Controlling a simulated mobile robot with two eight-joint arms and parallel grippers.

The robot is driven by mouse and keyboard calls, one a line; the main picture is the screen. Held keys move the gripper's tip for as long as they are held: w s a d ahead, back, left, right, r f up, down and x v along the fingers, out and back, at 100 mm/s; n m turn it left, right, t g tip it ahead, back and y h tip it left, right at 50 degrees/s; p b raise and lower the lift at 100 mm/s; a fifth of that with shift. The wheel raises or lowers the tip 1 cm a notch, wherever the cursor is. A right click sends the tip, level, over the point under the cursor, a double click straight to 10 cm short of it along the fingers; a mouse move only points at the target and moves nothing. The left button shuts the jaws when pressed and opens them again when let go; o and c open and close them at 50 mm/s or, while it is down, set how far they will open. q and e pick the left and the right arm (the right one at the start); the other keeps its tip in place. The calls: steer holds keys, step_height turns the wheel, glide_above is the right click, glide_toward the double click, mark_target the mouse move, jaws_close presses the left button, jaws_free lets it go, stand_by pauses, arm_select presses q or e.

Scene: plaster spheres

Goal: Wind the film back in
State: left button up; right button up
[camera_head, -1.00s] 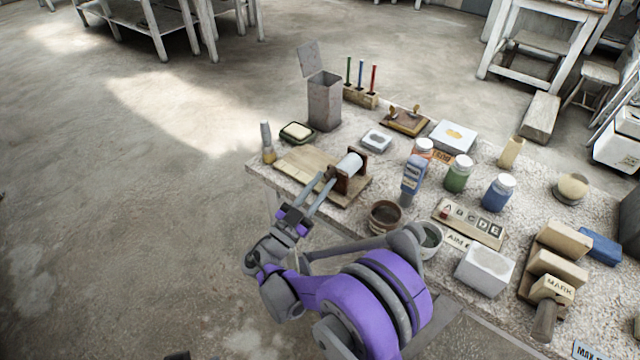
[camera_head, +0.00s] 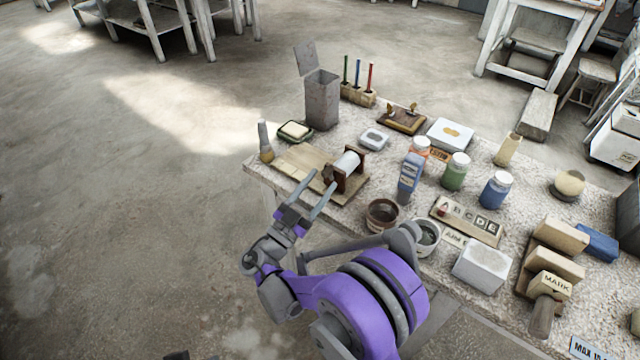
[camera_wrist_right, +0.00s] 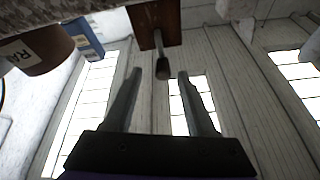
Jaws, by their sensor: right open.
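A white roller (camera_head: 346,163) sits between dark wooden uprights on a wooden base (camera_head: 350,191) near the table's left end. A flat tan board (camera_head: 296,158) lies to its left; I cannot make out the film itself. My right gripper (camera_head: 322,179) is open at the near side of the roller stand. In the right wrist view, a crank handle (camera_wrist_right: 162,69) with a dark knob hangs from the wooden upright (camera_wrist_right: 155,22). The knob is between the lines of the two open fingers (camera_wrist_right: 161,76), near their tips; I cannot tell whether they touch it. My left gripper is out of view.
A grey lidded bin (camera_head: 322,100) stands behind. A brown bowl (camera_head: 382,216), a blue bottle (camera_head: 410,173) and jars crowd the right. Open floor lies left of the table.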

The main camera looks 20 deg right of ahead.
steer(key=v, duration=1)
steer(key=shift+a, duration=0.15)
steer(key=shift+s+f, duration=0.1)
